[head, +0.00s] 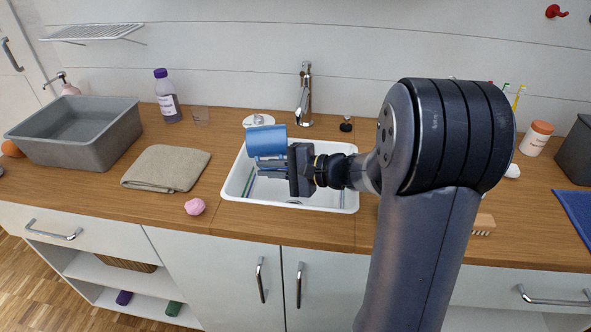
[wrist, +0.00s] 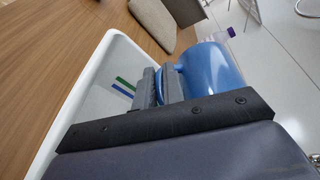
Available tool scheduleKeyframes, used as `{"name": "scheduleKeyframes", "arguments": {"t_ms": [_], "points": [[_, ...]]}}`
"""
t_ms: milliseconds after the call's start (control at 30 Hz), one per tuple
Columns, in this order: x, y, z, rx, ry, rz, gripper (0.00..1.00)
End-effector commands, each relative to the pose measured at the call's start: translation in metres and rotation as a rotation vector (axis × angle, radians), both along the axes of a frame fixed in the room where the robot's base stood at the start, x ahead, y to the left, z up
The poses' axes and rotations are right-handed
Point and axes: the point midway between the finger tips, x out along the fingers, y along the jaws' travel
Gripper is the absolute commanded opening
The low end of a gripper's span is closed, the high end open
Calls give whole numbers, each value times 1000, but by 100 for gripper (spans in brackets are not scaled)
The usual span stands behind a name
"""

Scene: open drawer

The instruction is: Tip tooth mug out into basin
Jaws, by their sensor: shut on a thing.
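A blue mug (head: 266,141) is held in the air over the left part of the white basin (head: 345,201). My gripper (head: 284,163) comes from the right and is shut on the mug's side, seemingly at its handle. In the wrist view the mug (wrist: 215,70) is beside the fingers (wrist: 160,88), on their right. It looks tilted; its mouth and inside are not clearly visible. A green strip (wrist: 125,82) and a blue strip (wrist: 121,90) show against the basin's inside, apart from the mug; I cannot tell what they are.
The chrome faucet (head: 305,95) stands behind the basin. A folded beige cloth (head: 167,168), a pink lump (head: 195,206) and a grey tub (head: 80,150) lie to the left.

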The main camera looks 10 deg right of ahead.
Motion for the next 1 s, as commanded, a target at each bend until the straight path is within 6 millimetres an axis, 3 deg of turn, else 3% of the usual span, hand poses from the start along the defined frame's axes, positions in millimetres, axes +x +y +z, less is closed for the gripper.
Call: {"name": "scheduleKeyframes", "arguments": {"t_ms": [1000], "points": [[6, 1, 5, 119, -31, 3, 0]]}}
